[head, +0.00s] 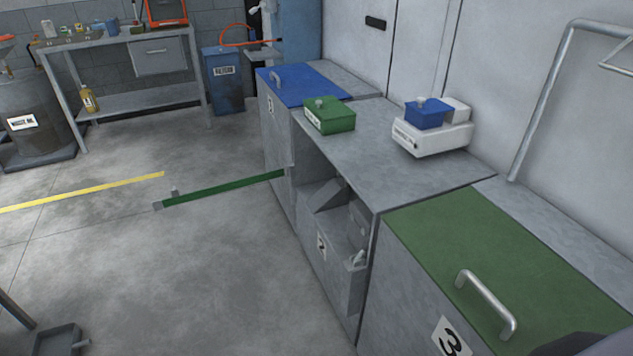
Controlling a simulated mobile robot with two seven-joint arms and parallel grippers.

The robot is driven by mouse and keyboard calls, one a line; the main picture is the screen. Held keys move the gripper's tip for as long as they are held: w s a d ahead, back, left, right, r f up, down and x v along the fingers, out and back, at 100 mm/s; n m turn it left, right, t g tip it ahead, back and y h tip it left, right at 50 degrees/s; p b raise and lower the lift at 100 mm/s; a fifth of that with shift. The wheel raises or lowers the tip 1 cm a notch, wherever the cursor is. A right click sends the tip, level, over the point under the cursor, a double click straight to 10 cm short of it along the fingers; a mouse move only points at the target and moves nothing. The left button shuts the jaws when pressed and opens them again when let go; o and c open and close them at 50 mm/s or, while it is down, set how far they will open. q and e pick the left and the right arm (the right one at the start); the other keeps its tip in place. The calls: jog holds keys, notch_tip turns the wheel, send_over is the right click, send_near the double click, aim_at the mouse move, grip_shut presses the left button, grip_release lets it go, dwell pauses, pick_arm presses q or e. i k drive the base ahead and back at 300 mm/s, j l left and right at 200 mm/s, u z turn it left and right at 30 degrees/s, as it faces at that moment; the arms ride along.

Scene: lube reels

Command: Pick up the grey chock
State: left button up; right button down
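A grey wedge-shaped piece (327,196), possibly the grey chock, shows in the open front of the middle cabinet (388,150). It lies in shadow, and I cannot tell whether it is loose or part of the tilted-out bin marked 2 (335,262). A small light grey piece (359,258) sits at the bin's right edge. A small grey upright piece (174,192) stands on the floor by the green strip.
A green box (329,115) and a white unit with a blue box (432,137) stand on the middle cabinet. A blue lid (300,86) lies beyond; a green lid with a handle (500,270) is nearer. A grey tray (58,341) lies lower left. The floor between is largely clear.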

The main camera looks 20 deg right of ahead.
aim_at(335, 193)
jog(key=i+u, duration=0.15)
jog(key=i, duration=1)
jog(key=i+j+z, duration=0.1)
jog(key=i+z, duration=0.3)
jog(key=i+j+z, duration=0.15)
jog(key=i+z, duration=0.2)
jog(key=i+j+z, duration=0.1)
jog(key=z, duration=0.3)
jog(key=i+j+z, duration=0.1)
jog(key=z, duration=0.35)
jog(key=i+j+z, duration=0.2)
jog(key=z, duration=0.2)
jog(key=i+j+z, duration=0.1)
jog(key=z, duration=0.3)
jog(key=j+z, duration=0.3)
jog(key=z, duration=0.15)
jog(key=j+z, duration=0.35)
jog(key=i+j+z, duration=0.1)
jog(key=j+z, duration=0.2)
